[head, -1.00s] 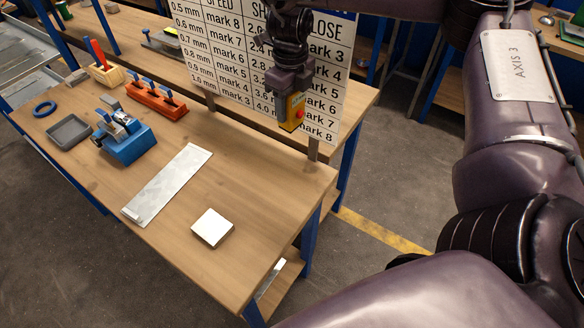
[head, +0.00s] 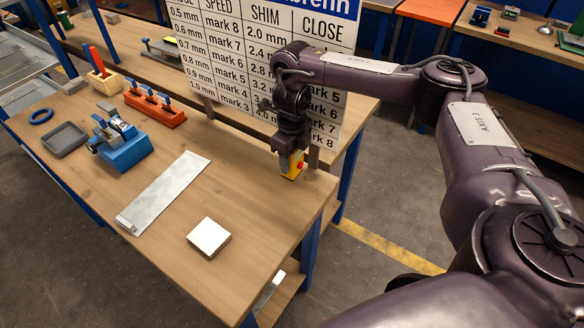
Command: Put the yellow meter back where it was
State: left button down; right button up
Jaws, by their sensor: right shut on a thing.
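The yellow meter (head: 293,166) is a small yellow box with a red spot on its side. It is upright at the right end of the wooden workbench (head: 240,190), in front of the printed chart. My right gripper (head: 291,153) comes down on it from above and is shut on its top. The meter's lower end is at or just above the bench top; I cannot tell whether it touches. My left gripper is not in view.
A white block (head: 208,237) and a long metal plate (head: 165,192) lie on the bench. A blue device (head: 123,150), grey tray (head: 65,139), orange rack (head: 155,107) and blue ring (head: 41,116) stand farther left. The chart board (head: 240,65) rises close behind my gripper. Bench around the meter is clear.

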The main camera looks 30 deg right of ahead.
aim_at(292, 166)
notch_tip(292, 166, down, 3)
jog(key=shift+f+p, duration=0.1)
jog(key=shift+p, duration=0.35)
jog(key=shift+f, duration=0.2)
jog(key=shift+f, duration=0.1)
jog(key=o, duration=1.2)
jog(key=shift+r, duration=0.55)
notch_tip(292, 166, up, 11)
jog(key=shift+r+p, duration=0.1)
jog(key=shift+p, duration=0.5)
